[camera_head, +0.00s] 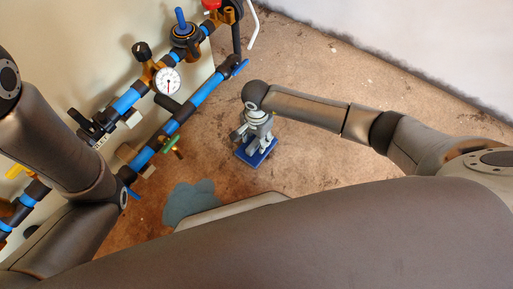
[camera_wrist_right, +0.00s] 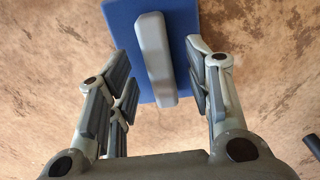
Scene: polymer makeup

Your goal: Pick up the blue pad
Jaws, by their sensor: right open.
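The blue pad (camera_head: 264,156) lies on the brown floor below my right gripper (camera_head: 254,142) in the head view, partly covered by it. In the right wrist view, the blue pad (camera_wrist_right: 184,50) is a flat blue plate with a raised grey bar (camera_wrist_right: 155,55) along its middle. I cannot tell whether any finger touches the pad. My left arm shows at the left of the head view, but its gripper is not visible.
A wall with blue pipes (camera_head: 205,90), black and brass valves and a white gauge (camera_head: 168,81) stands at the left. A teal patch (camera_head: 192,204) is on the floor near the pad. A dark object (camera_wrist_right: 312,139) is at the wrist view's right edge. Bare floor extends right.

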